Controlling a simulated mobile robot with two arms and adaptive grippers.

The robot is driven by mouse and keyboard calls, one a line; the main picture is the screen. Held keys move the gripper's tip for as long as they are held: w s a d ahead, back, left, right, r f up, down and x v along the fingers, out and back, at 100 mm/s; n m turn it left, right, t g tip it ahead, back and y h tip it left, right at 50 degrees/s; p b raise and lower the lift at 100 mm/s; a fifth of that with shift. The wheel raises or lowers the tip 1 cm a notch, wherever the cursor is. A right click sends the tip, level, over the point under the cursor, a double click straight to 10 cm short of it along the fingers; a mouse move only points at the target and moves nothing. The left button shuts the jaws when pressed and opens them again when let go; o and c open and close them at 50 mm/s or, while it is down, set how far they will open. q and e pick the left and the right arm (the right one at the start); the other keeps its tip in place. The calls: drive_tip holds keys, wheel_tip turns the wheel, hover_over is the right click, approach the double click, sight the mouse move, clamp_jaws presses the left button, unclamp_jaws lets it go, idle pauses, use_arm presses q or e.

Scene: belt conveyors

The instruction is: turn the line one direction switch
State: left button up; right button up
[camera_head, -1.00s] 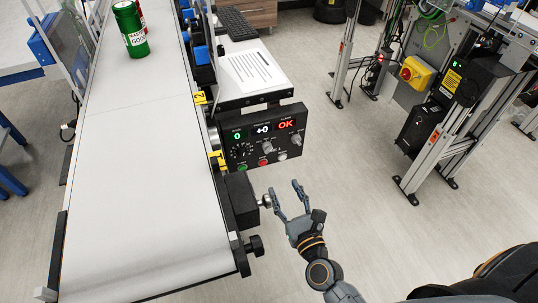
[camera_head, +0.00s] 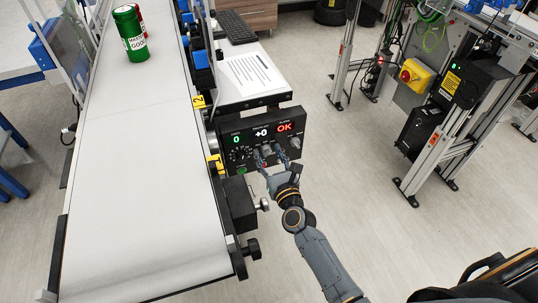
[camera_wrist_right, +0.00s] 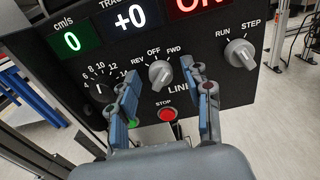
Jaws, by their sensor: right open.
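The line one direction switch (camera_wrist_right: 160,74) is a grey knob marked REV, OFF and FWD on the black control panel (camera_head: 236,166). Its grip stands roughly upright, near OFF; the exact setting is hard to tell. My right gripper (camera_head: 269,154) is at the panel's front. In the right wrist view the right gripper (camera_wrist_right: 168,88) is open, with one finger on each side of the switch and a gap to the knob. In the head view the fingers partly hide the panel's lower middle. My left gripper is not in view.
Near the switch are the red STOP button (camera_wrist_right: 167,114), a speed dial (camera_wrist_right: 99,91) and the RUN/STEP knob (camera_wrist_right: 240,54). The displays read 0, +0 and OK. The conveyor belt (camera_head: 135,200) runs along the left, with a green can (camera_head: 131,38) at its far end.

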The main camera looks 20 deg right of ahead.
clamp_jaws()
drive_tip(key=shift+n, duration=0.4)
drive_tip(key=n, duration=0.3)
drive_tip(key=shift+n, duration=0.4)
drive_tip(key=n+p, duration=0.1)
drive_tip(key=n, duration=0.3)
drive_tip(key=shift+a+n, duration=0.1)
drive_tip(key=shift+n, duration=0.2)
drive_tip(key=n+p, duration=0.1)
drive_tip(key=n, duration=0.3)
drive_tip(key=shift+f+n+p, duration=0.2)
drive_tip(key=shift+n+p, duration=0.5)
drive_tip(key=shift+n, duration=1.7)
